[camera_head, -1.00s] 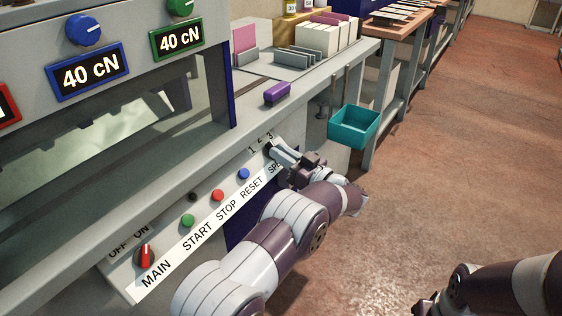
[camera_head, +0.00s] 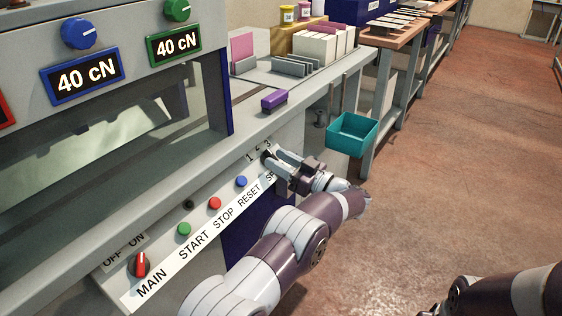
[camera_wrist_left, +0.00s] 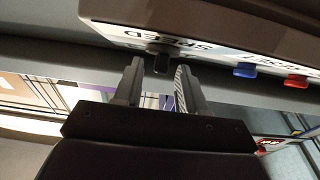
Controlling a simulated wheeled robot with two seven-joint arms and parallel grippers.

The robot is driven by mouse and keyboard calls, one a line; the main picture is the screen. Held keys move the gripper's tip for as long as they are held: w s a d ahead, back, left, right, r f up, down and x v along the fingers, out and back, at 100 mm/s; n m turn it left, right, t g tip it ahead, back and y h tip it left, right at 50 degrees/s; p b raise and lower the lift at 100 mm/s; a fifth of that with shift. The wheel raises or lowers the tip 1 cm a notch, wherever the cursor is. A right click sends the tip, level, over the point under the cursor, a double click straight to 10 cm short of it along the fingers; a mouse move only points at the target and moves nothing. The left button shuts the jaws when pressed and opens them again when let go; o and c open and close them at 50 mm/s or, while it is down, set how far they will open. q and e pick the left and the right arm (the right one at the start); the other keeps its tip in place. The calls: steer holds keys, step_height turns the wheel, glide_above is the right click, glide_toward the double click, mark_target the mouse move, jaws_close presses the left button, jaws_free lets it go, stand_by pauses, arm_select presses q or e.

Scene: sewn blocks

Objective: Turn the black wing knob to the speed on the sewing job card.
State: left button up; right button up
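The black wing knob (camera_wrist_left: 160,57) sits on the white SPEED panel strip in the left wrist view. In the head view it is mostly hidden behind my fingers, under the printed numbers 1, 2 and 3. My left gripper (camera_head: 276,161) is open, with its fingertips at the knob. The left wrist view shows its two fingers (camera_wrist_left: 160,84) apart, one on each side of the knob, with gaps visible. The knob's pointing direction cannot be read. My right arm shows at the bottom right, its finger state unclear. No readable job card shows; a pink card (camera_head: 242,48) stands on the bench.
The sloped panel also carries a red MAIN switch (camera_head: 140,264), a green START button (camera_head: 184,229), a red STOP button (camera_head: 215,203) and a blue RESET button (camera_head: 241,181). A purple block (camera_head: 274,100) lies on the ledge above. A teal bin (camera_head: 352,133) hangs at the right.

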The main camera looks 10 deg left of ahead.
arm_select(q)
steer(key=p+v, duration=0.1)
steer(key=v, duration=1.1)
steer(key=shift+d+p, duration=0.35)
steer(key=shift+p, duration=0.05)
steer(key=shift+f, duration=0.1)
